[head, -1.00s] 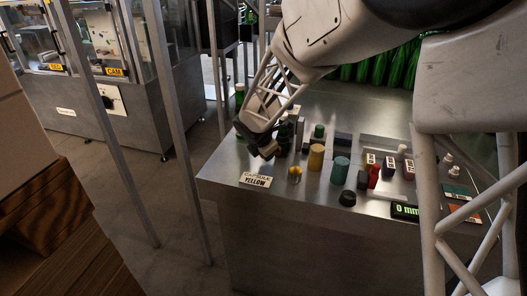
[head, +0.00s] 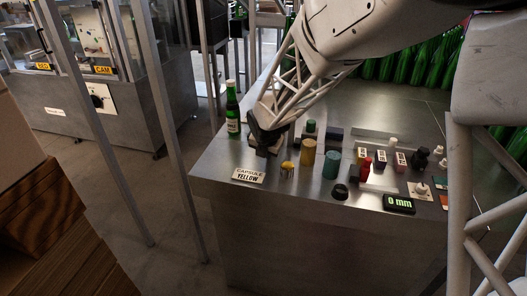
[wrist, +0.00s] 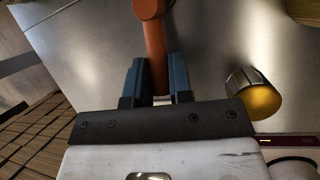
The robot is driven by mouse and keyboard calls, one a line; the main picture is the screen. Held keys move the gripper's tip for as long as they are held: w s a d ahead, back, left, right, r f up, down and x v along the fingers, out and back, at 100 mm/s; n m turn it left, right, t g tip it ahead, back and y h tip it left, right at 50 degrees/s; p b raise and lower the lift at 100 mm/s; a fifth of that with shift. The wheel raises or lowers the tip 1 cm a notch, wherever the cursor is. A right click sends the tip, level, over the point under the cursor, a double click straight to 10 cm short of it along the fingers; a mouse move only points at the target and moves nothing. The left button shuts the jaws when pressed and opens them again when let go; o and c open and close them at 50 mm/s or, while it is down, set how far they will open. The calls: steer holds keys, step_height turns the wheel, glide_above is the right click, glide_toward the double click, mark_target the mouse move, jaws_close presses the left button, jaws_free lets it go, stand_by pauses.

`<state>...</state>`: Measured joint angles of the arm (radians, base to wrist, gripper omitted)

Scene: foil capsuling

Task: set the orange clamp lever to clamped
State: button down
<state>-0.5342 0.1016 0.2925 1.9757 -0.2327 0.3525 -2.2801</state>
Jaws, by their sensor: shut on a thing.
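The orange clamp lever (wrist: 156,45) shows in the wrist view as a round-ended bar. It passes down between the two blue-grey fingers of my gripper (wrist: 158,78), which is shut on it. The lever is hidden behind the gripper there. Its clamp base and whether it is set to clamped cannot be told.
A green bottle (head: 232,108) stands left of my gripper. A yellow cylinder (head: 307,153), a teal cylinder (head: 331,165) and a small yellow-topped piece (head: 287,169) stand to its right. A display (head: 398,203) reads 0 mm. The table's front left is mostly clear.

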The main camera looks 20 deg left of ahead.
steer(key=shift+d+n, duration=0.15)
steer(key=shift+n, duration=0.15)
stand_by(0.5)
steer(key=c, duration=1)
jaws_free()
steer(key=shift+c, duration=0.2)
steer(key=shift+r, duration=0.15)
steer(key=v, duration=0.7)
steer(key=shift+d+r, duration=0.15)
steer(key=shift+r, duration=0.1)
steer(key=shift+s, duration=0.15)
